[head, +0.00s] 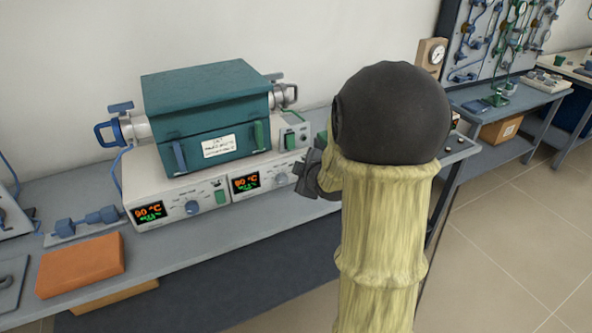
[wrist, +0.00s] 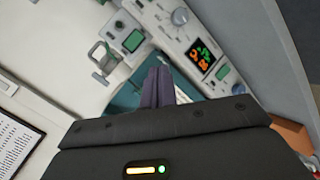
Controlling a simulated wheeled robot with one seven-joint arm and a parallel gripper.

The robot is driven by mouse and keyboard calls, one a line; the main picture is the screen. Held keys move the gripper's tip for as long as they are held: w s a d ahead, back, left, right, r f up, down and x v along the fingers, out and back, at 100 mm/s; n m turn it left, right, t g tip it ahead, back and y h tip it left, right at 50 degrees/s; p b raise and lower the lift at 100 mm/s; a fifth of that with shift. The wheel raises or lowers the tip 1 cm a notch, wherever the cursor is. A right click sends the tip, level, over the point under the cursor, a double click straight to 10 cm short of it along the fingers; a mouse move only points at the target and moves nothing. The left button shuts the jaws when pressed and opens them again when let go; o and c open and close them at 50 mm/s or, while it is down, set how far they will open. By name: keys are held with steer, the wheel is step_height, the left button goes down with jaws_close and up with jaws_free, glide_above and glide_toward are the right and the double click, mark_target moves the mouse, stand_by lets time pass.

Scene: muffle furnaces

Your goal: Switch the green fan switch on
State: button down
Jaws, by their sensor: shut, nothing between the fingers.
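A green rocker switch (head: 290,140) is on the small white control box right of the teal furnace; it also shows in the wrist view (wrist: 133,40). Another green switch (head: 221,196) is on the white front panel between the two displays, and it too shows in the wrist view (wrist: 222,72). I cannot read which is the fan switch, or either one's setting. My gripper (head: 304,178) is in front of the right end of the panel, partly hidden by my arm. In the wrist view its fingers (wrist: 157,86) are together and empty, apart from both switches in the picture.
The teal furnace (head: 206,100) stands on the white units, with pipe fittings at both sides. Two displays (head: 149,211) read about 90 °C. An orange block (head: 81,265) lies on the bench at left. My arm covers the bench's right part. Bare floor (head: 510,230) lies at right.

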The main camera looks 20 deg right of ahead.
mark_target(292, 148)
steer(key=w+d+f+n+t+y+b, duration=0.2)
steer(key=w+d+f+n+t+b, duration=0.1)
steer(key=d+n+b, duration=0.3)
steer(key=shift+w+d+f+n+t+b, duration=0.15)
steer(key=shift+d+f+n+t+b, duration=0.15)
steer(key=shift+f+n+t+b, duration=0.5)
steer(key=shift+f, duration=0.1)
steer(key=w, duration=0.4)
steer(key=w+f, duration=0.1)
steer(key=w, duration=0.4)
steer(key=w+f, duration=0.1)
steer(key=w, duration=0.4)
steer(key=shift+a, duration=0.2)
steer(key=shift+f, duration=0.1)
